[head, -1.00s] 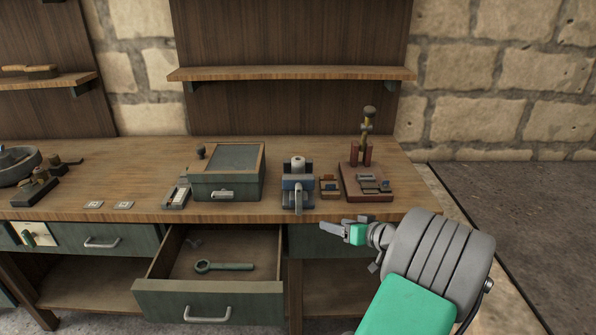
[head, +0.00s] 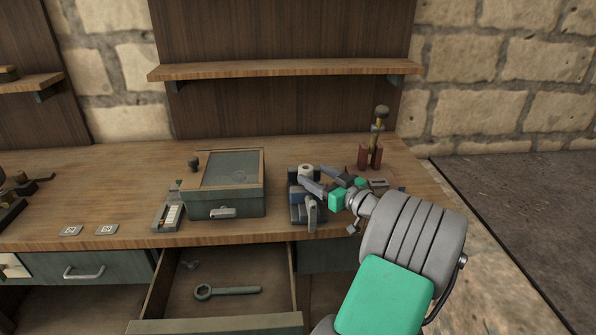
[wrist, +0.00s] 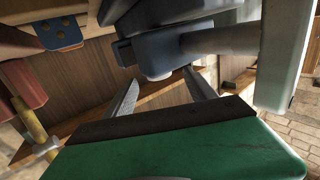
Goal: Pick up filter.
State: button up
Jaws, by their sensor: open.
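A pale, round part with a dark hole in its top, which appears to be the filter (head: 306,168), stands on the blue and grey vise (head: 309,211) near the bench's front edge. My gripper (head: 311,178) is open and reaches from the right to the filter, its fingers close to it and partly covering it. In the wrist view, the two fingers (wrist: 162,88) are spread and empty, pointing toward the blue vise (wrist: 150,50). A rounded grey end, perhaps the filter (wrist: 157,72), shows just beyond the gap. Contact cannot be told.
A green box with a wooden-framed lid (head: 225,200) stands left of the vise. A red and brass stand (head: 375,155) is behind and right of my gripper. Below, an open drawer (head: 235,268) holds a wrench (head: 227,291). The bench's left middle (head: 120,190) is mostly clear.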

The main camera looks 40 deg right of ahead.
aim_at(301, 166)
jog(key=w+p, duration=0.1)
jog(key=w, duration=0.7)
jog(key=shift+d+f+p, duration=0.1)
jog(key=shift+p, duration=0.2)
jog(key=shift+c, duration=0.5)
grip_shut()
